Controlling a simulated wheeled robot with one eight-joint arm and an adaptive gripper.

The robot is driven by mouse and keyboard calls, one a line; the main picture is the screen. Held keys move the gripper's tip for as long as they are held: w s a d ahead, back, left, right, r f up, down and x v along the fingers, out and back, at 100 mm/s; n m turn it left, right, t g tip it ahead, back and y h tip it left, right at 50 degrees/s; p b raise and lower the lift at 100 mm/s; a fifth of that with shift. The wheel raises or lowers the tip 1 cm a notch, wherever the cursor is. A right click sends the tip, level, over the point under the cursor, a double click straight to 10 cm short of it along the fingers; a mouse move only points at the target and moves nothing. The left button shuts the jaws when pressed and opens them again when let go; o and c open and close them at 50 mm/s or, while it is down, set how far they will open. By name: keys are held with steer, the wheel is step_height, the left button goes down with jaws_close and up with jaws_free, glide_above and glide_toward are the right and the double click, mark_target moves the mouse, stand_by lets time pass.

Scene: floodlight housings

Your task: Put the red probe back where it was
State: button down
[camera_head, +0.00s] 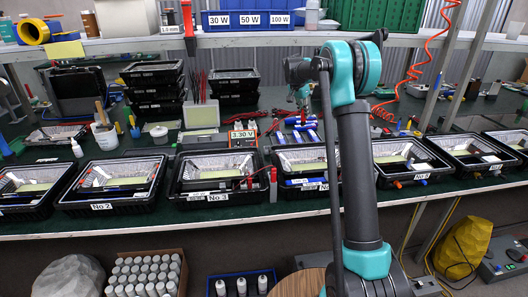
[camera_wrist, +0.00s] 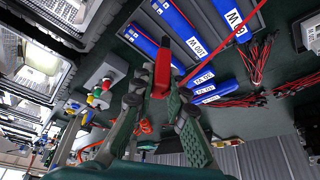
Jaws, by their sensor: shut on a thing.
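The red probe (camera_wrist: 162,68) is between the two fingers of my gripper (camera_wrist: 159,88) in the wrist view. My gripper is shut on it and holds it by its thick red body. A thin red lead runs from near the probe to the upper right. In the head view my arm stands in front of the bench and the held probe cannot be made out clearly. A meter (camera_head: 242,135) reading 3.30 V stands on the bench, left of my arm. A red, upright probe-like piece (camera_head: 273,185) is at the bench's front edge.
Black housing trays, such as No 2 (camera_head: 101,206) and No 3 (camera_head: 217,196), line the bench front. Blue lamp strips (camera_wrist: 205,76) and red wire bundles (camera_wrist: 262,62) lie close to my gripper. A blue bin (camera_head: 250,28) stands on the shelf above.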

steer(key=s+a+r+n+t+y, duration=0.1)
steer(key=a+r+n+y, duration=0.15)
steer(key=a+n, duration=0.45)
steer(key=s+a+r+n+y, duration=0.2)
steer(key=a+r+n, duration=0.2)
steer(key=a, duration=0.6)
steer(key=f, duration=1.9)
steer(key=shift+w+f, duration=0.25)
steer(key=shift+f, duration=0.05)
steer(key=shift+f, duration=0.15)
steer(key=c, duration=1.5)
jaws_free()
